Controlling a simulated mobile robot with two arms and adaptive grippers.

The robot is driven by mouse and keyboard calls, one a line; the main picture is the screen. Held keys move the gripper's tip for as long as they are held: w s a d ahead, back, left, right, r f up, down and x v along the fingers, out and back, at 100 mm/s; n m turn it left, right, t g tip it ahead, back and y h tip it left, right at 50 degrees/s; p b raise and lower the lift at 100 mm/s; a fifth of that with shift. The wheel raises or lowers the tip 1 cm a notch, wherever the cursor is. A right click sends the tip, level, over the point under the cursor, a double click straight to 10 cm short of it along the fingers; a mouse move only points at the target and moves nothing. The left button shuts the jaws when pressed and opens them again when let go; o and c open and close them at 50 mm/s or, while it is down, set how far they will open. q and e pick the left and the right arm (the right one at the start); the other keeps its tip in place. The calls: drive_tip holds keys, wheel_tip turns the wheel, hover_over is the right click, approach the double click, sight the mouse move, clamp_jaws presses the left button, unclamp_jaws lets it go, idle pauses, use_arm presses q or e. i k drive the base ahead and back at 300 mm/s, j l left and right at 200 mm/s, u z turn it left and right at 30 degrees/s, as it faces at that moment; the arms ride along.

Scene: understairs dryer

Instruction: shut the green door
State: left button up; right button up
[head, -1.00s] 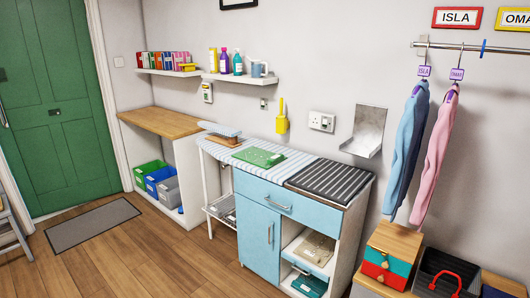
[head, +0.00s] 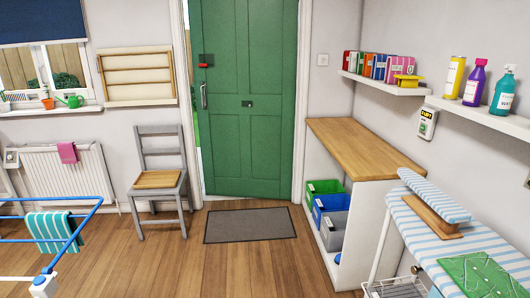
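The green door (head: 247,135) is in the middle of the head view, at the far end of the room. It stands slightly ajar: a narrow bright strip with some greenery shows between its left edge and the white frame (head: 187,70). A metal pull handle (head: 204,96) is on its left side, with a dark lock with a red part (head: 205,65) above. Neither of my grippers is in view.
A grey mat (head: 250,226) lies in front of the door. A grey chair (head: 160,180) stands left of it, and a blue drying rack (head: 55,245) at front left. A wooden-topped unit (head: 365,150) and striped ironing board (head: 455,240) line the right. Wooden floor between is clear.

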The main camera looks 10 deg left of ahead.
sight(248, 48)
drive_tip(key=i+j+u, duration=0.1)
drive_tip(key=i+u, duration=0.2)
drive_tip(key=i, duration=0.7)
drive_tip(key=i+l+u, duration=0.15)
drive_tip(key=i+u, duration=0.15)
drive_tip(key=i, duration=0.65)
drive_tip(key=i+u, duration=0.2)
drive_tip(key=i, duration=0.5)
drive_tip(key=i+u, duration=0.25)
drive_tip(key=i, duration=0.4)
drive_tip(key=i+l+u, duration=0.2)
drive_tip(key=i, duration=0.5)
